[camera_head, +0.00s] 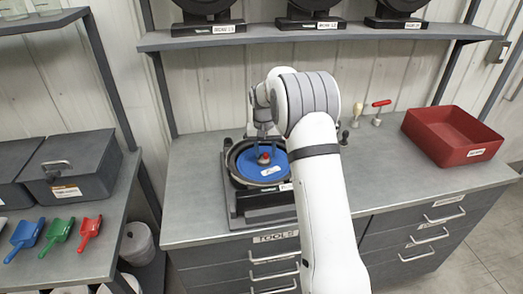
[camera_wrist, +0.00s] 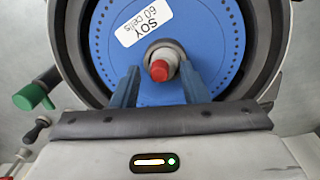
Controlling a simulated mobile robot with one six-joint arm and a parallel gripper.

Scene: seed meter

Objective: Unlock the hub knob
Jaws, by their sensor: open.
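The hub knob (camera_wrist: 160,69) has a red tip on a grey collar. It sits at the centre of a blue seed disc (camera_wrist: 205,30) labelled "SOY 60 cells". The disc lies inside a dark round meter housing (camera_wrist: 268,45). In the head view the knob (camera_head: 264,158) and blue disc (camera_head: 247,168) show below my wrist. My gripper (camera_wrist: 158,72) is open, with one finger on the left and one on the right of the knob in the wrist view. I cannot tell whether either finger touches it.
A green-ended handle (camera_wrist: 30,97) sticks out left of the housing in the wrist view. On the bench, a red bin (camera_head: 450,135) stands right, with a red-handled tool (camera_head: 379,108) near it. A shelf (camera_head: 320,36) spans above.

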